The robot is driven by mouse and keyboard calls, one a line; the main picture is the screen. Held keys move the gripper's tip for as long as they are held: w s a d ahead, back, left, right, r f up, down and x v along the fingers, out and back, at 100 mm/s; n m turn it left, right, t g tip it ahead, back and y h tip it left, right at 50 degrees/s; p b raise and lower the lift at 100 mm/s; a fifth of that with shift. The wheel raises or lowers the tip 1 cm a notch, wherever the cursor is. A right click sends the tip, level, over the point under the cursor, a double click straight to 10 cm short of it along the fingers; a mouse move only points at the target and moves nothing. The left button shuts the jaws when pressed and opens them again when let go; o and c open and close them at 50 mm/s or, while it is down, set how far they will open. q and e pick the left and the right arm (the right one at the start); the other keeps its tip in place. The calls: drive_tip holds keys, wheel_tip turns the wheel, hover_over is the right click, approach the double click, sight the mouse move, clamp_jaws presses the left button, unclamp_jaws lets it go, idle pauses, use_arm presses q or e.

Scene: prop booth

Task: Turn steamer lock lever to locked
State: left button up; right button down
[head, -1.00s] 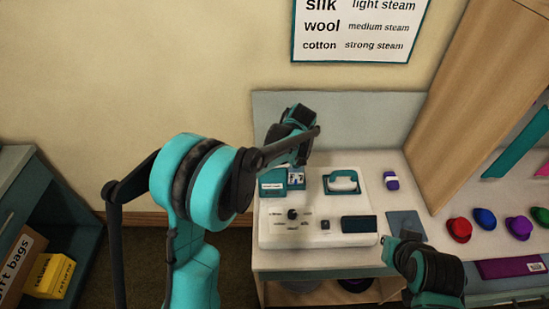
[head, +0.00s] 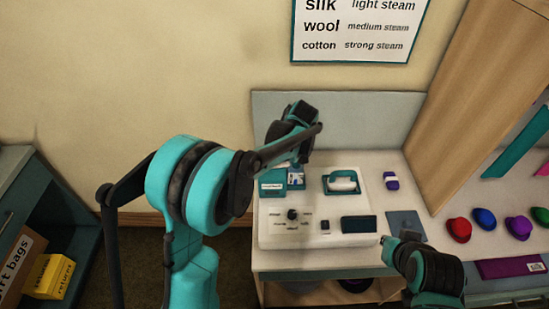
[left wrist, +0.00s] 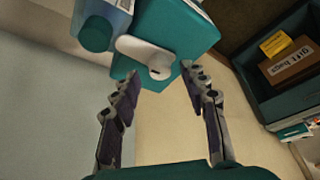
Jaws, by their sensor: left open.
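In the head view the white steamer base (head: 275,234) stands on the counter, with a dial (head: 292,214) and a teal box (head: 272,183) at its back left. In the left wrist view a white lever-like part (left wrist: 140,48) is mounted on a teal housing (left wrist: 178,22). My left gripper (left wrist: 160,76) is open, its fingertips spread on either side of the lever's rounded end, with nothing gripped. Whether they touch the lever is unclear. In the head view its fingers are hidden behind my wrist. My right gripper (head: 390,243) is at the counter's front edge, right of the base.
A teal-handled iron (head: 342,182) rests at the back of the base. A purple-labelled item (head: 391,180) and a grey pad (head: 406,224) lie to the right. A bottle with a teal cap (left wrist: 95,33) is beside the housing. A wooden panel (head: 455,110) stands right.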

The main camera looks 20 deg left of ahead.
use_arm(q)
drive_tip(key=v, duration=1)
drive_tip(key=shift+d+r, duration=0.2)
drive_tip(key=shift+r, duration=0.05)
drive_tip(key=shift+s, duration=0.2)
drive_tip(key=s+a+f+m+t+h+b, duration=0.1)
drive_tip(key=s+f+m+b, duration=0.1)
drive_tip(key=s, duration=0.5)
drive_tip(key=s+a+f+m+t+h+b, duration=0.1)
drive_tip(key=s+a+f+m+t+b, duration=0.1)
drive_tip(key=s+f+m, duration=0.2)
drive_tip(key=s+a+f+m+t+h+b, duration=0.1)
drive_tip(key=s+m, duration=0.5)
drive_tip(key=s, duration=0.6)
drive_tip(key=shift+a+f+t+h+b, duration=0.4)
drive_tip(key=shift+f+t+b, duration=0.2)
drive_tip(key=shift+f, duration=0.35)
